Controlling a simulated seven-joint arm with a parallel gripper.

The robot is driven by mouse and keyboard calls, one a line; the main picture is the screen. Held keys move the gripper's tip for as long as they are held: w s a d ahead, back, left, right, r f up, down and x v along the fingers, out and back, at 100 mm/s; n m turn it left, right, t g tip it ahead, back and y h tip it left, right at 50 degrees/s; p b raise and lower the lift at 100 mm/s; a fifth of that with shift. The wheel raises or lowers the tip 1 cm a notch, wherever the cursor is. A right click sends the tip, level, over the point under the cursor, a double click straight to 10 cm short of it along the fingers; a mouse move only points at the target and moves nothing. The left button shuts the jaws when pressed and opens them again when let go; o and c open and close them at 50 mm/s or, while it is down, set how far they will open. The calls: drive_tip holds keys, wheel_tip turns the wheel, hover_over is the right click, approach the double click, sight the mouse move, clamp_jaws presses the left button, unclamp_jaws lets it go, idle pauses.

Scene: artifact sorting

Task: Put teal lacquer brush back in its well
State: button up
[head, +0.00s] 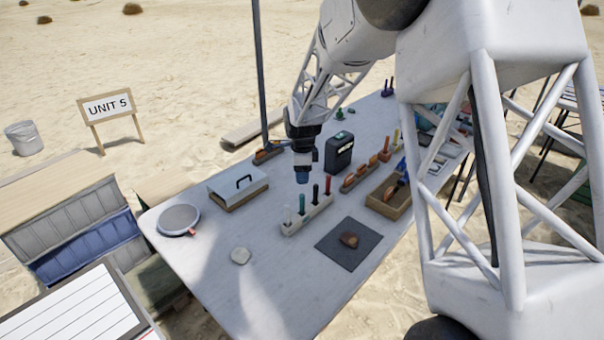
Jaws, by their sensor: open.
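A pale rack (306,220) with several upright brushes stands near the middle of the table. A teal brush (302,203) stands upright at the rack, between a white one (287,213) and a dark one (315,193). At this size I cannot tell whether it is fully down in its well. My gripper (303,180) points down just above the teal brush, with a blue-grey tip. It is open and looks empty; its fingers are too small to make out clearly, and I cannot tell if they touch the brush.
A dark mat (332,255) with a brown lump (349,240) lies right of the rack. A black box (338,152) stands behind it, a wooden tray (377,209) to the right. A lidded box (238,187) and round scale (179,220) are left. The table's (262,290) front is mostly clear.

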idle(0.3)
drive_tip(key=s+d+r+n+t, duration=0.1)
drive_tip(key=s+d+r+n, duration=0.3)
drive_tip(key=s+r, duration=0.5)
drive_tip(key=s+d+r+n, duration=0.45)
drive_tip(key=s+r, duration=0.25)
drive_tip(key=s, duration=0.3)
drive_tip(key=s+d+r+n, duration=0.1)
drive_tip(key=s+d+n, duration=0.2)
drive_tip(key=s, duration=1)
drive_tip(key=s+d+r+n+t, duration=0.1)
drive_tip(key=s+d+n, duration=0.2)
drive_tip(key=s, duration=1)
drive_tip(key=n, duration=0.3)
drive_tip(key=shift+d+r+t, duration=0.2)
drive_tip(key=shift+r+t, duration=0.05)
drive_tip(key=shift+t, duration=0.05)
drive_tip(key=shift+s, duration=0.1)
